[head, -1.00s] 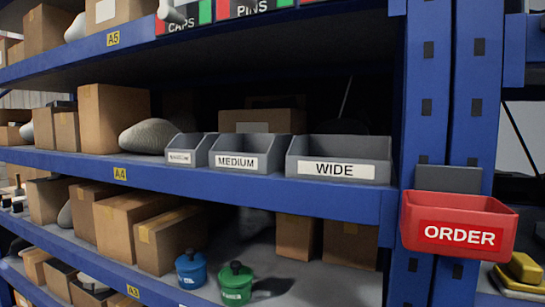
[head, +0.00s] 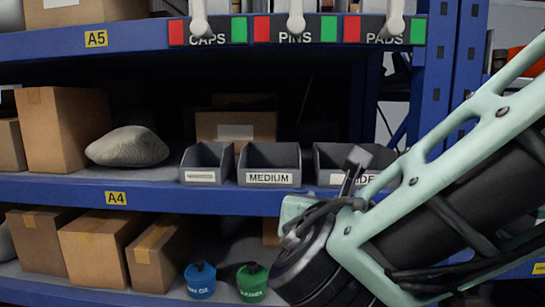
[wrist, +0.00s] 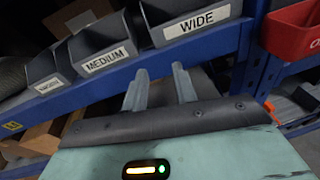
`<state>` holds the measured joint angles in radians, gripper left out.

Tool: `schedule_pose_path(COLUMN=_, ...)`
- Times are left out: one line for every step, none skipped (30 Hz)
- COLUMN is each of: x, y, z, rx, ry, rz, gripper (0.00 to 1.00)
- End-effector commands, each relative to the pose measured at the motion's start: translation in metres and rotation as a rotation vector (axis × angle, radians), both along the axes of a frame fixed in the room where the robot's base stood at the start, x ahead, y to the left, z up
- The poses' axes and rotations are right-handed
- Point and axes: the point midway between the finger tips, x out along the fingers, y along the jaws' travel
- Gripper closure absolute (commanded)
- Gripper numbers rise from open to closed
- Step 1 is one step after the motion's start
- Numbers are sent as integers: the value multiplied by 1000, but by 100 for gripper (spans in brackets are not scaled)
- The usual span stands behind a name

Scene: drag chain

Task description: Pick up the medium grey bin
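The medium grey bin (head: 270,160) stands on the blue A4 shelf, between the narrow grey bin (head: 207,163) and the wide grey bin (head: 330,160). Its white label reads MEDIUM and its top is open. In the wrist view the medium bin (wrist: 97,42) is at upper left, beyond the fingers. My gripper (wrist: 160,84) is open and empty, its two fingers apart in front of the shelf edge, nearer the wide bin. In the head view my gripper (head: 355,165) overlaps the wide bin and hides part of its label.
The blue shelf edge (head: 150,197) runs across below the bins. A grey stone-like lump (head: 128,147) and cardboard boxes (head: 68,130) stand to the left. CAPS, PINS and PADS panels (head: 296,30) with levers are above. A red bin (wrist: 293,30) hangs at right in the wrist view.

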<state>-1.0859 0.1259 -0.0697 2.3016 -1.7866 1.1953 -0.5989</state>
Motion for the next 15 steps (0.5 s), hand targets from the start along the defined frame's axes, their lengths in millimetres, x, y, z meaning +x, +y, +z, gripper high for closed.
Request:
schedule_pose_path(x=1, y=12, z=15, rx=-39, ry=-43, rz=42, gripper=72)
schedule_pose_path(x=1, y=18, z=20, rx=-59, ry=-64, rz=63, gripper=72)
schedule_pose_path(x=1, y=24, z=26, rx=-80, ry=-88, rz=85, gripper=72)
schedule_pose_path(x=1, y=27, z=29, rx=-92, ry=-103, rz=97, gripper=72)
schedule_pose_path(x=2, y=30, z=32, rx=-102, ry=-114, rz=106, gripper=72)
schedule_pose_path(x=4, y=32, z=35, rx=-111, ry=-124, rz=115, gripper=72)
schedule_pose_path(x=7, y=33, z=36, rx=-116, ry=-128, rz=118, gripper=72)
schedule_pose_path(x=10, y=34, z=37, rx=-118, ry=-131, rz=119, gripper=72)
schedule_pose_path(x=16, y=34, z=38, rx=-119, ry=-132, rz=121, gripper=72)
schedule_pose_path(x=22, y=33, z=38, rx=-119, ry=-131, rz=119, gripper=72)
schedule_pose_path(x=28, y=32, z=38, rx=-120, ry=-132, rz=119, gripper=72)
schedule_pose_path(x=36, y=32, z=39, rx=-120, ry=-130, rz=119, gripper=72)
schedule_pose_path(x=43, y=32, z=39, rx=-119, ry=-130, rz=119, gripper=72)
schedule_pose_path(x=49, y=31, z=39, rx=-120, ry=-131, rz=118, gripper=72)
schedule_pose_path(x=58, y=31, z=38, rx=-119, ry=-129, rz=119, gripper=72)
